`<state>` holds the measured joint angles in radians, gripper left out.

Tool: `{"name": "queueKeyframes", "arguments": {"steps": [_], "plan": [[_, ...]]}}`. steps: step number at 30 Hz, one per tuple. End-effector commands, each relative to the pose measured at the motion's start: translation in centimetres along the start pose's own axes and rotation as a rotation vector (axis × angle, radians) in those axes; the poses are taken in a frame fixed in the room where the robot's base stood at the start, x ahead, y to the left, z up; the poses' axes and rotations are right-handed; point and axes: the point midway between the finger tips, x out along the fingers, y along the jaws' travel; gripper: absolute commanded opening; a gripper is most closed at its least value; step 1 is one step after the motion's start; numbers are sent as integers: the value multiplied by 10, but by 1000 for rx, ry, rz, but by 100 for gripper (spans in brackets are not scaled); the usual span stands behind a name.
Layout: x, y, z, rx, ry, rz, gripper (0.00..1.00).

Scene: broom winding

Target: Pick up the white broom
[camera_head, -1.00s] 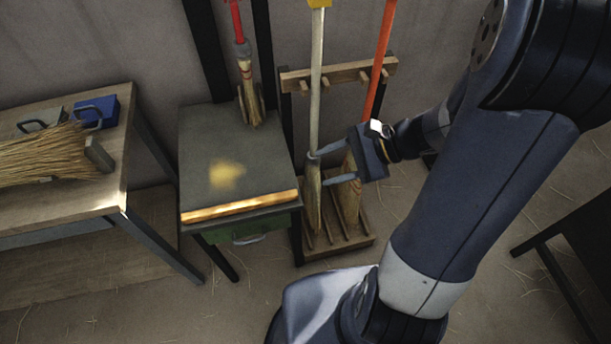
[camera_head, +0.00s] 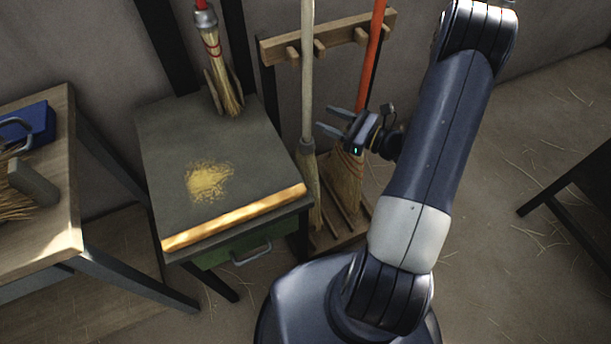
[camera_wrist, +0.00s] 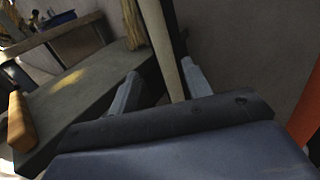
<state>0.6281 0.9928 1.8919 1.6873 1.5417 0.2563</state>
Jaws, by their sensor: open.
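The white broom (camera_head: 307,75) stands upright in the wooden rack, its pale handle running up out of the picture and its straw head (camera_head: 310,185) low beside the green-drawer table. My gripper (camera_head: 324,117) is open, just right of the handle, with its fingers pointing at the lower handle a little above the straw head. In the wrist view the pale handle (camera_wrist: 167,45) shows between the two open fingers (camera_wrist: 160,68). The fingers are apart, and I cannot tell whether either touches the handle.
An orange-handled broom (camera_head: 375,50) stands in the wooden rack (camera_head: 335,35) behind my gripper. A red-handled broom (camera_head: 212,50) stands at the back of the dark-topped table (camera_head: 160,140). A wooden bench (camera_head: 55,215) with a blue box (camera_head: 28,122) is at left.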

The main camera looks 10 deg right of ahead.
Motion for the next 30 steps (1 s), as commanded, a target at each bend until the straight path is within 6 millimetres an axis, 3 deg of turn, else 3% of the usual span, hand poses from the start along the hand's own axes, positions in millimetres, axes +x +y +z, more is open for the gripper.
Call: {"name": "queueKeyframes", "arguments": {"steps": [11, 18, 28, 30], "plan": [[34, -2, 2, -3, 1, 5, 47], [67, -7, 5, -1, 2, 5, 47], [74, -7, 6, -1, 1, 1, 47], [74, -7, 6, -1, 1, 1, 42]]}}
